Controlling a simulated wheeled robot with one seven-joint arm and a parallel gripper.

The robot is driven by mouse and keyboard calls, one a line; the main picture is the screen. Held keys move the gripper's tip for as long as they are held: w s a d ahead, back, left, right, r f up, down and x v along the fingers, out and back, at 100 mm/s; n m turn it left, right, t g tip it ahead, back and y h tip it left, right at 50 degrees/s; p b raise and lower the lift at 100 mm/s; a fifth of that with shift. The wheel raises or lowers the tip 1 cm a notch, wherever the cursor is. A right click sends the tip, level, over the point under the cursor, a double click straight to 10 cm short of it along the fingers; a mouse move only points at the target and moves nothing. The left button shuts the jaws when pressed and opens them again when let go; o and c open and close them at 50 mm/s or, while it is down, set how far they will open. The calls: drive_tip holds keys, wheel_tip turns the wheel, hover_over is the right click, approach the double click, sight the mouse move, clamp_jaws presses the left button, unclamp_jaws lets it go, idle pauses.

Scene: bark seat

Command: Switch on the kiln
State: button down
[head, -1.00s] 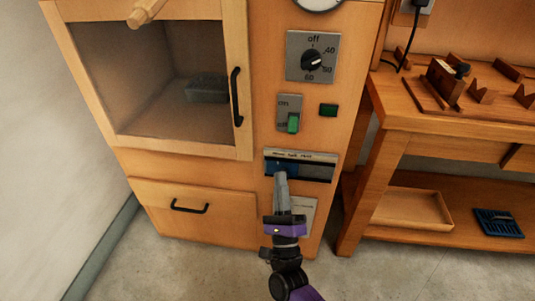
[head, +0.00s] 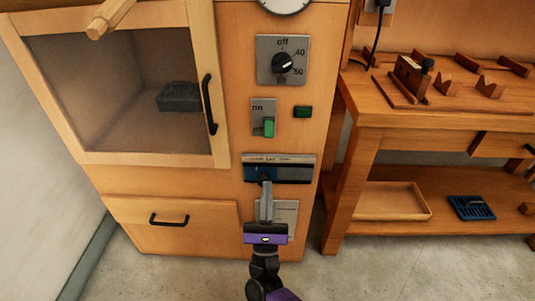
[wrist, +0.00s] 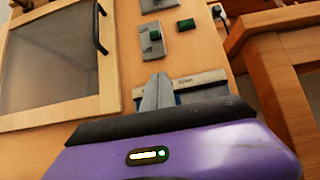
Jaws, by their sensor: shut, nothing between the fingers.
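The kiln is a wooden cabinet (head: 226,110) with a glazed door. Its panel carries a dial (head: 282,62) marked "off", 40 and 50, and below it a switch plate with a green switch (head: 268,127). My gripper (head: 265,187) is shut and empty, below the switch, in front of the dark slot panel (head: 295,172). I cannot tell whether its tips touch the panel.
The door has a black handle (head: 210,104), and a dark block (head: 179,96) lies behind the glass. A drawer (head: 170,222) is below. A wooden workbench (head: 440,115) stands on the right, with a tray (head: 392,200) and a blue rack (head: 471,207) on its lower shelf.

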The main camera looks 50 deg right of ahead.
sight(269, 129)
drive_tip(key=x, duration=0.9)
drive_tip(key=shift+w+d+r+p, duration=0.1)
drive_tip(key=shift+d+r+p, duration=0.1)
drive_tip(key=shift+r+p, duration=0.1)
drive_tip(key=shift+s+a+r+p, duration=0.15)
drive_tip(key=shift+a+r, duration=0.1)
drive_tip(key=shift+r, duration=0.35)
drive_tip(key=shift+s+a+r+p, duration=0.15)
drive_tip(key=shift+a+r+p, duration=0.05)
drive_tip(key=shift+r, duration=0.4)
drive_tip(key=shift+s+a+r+p, duration=0.15)
drive_tip(key=shift+a+r, duration=0.1)
drive_tip(key=shift+r, duration=0.35)
drive_tip(key=shift+r, duration=0.1)
